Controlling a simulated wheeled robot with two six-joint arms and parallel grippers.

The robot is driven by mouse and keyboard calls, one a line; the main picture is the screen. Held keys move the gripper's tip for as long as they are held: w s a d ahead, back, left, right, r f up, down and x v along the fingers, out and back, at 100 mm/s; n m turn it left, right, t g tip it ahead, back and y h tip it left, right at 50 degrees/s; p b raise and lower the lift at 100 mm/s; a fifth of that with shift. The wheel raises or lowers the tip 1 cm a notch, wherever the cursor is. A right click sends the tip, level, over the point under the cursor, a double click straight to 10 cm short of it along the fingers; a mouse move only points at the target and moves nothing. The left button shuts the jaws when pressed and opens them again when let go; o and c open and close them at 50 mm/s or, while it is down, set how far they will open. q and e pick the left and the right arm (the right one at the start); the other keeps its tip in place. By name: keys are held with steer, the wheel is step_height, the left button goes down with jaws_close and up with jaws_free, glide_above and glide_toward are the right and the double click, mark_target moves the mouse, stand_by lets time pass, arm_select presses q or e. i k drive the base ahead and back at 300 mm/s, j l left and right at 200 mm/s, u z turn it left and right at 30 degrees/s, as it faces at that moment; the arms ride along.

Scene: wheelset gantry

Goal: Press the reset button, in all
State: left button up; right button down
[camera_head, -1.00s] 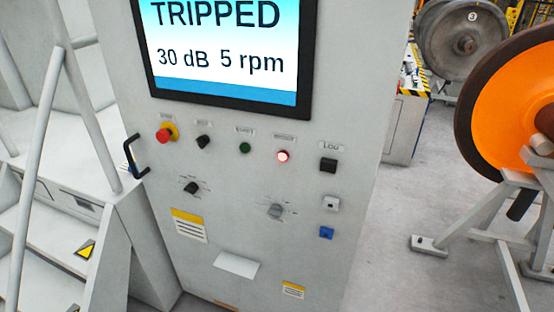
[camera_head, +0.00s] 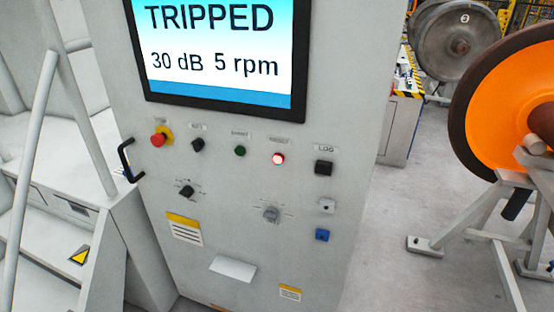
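A grey control cabinet carries a row of controls under a screen (camera_head: 222,45) reading "TRIPPED", "30 dB", "5 rpm". The row has a red mushroom button on a yellow base (camera_head: 159,139), a black knob (camera_head: 197,145), a green button (camera_head: 239,151), a red lit button (camera_head: 278,159) and a black square control labelled "LOG" (camera_head: 323,168). The other small labels are too blurred to read, so I cannot tell which control is the reset button. Neither of my grippers is in view.
Below are two rotary switches (camera_head: 187,191) (camera_head: 271,214), a small white fitting (camera_head: 327,205) and a blue fitting (camera_head: 322,235). A black handle (camera_head: 129,161) projects at the cabinet's left edge. Steps (camera_head: 40,250) stand left. An orange wheel (camera_head: 505,110) on a grey stand is right; floor between is clear.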

mark_target(278, 158)
steer(key=u, duration=1.6)
steer(key=k+l, duration=0.45)
steer(key=l, duration=0.15)
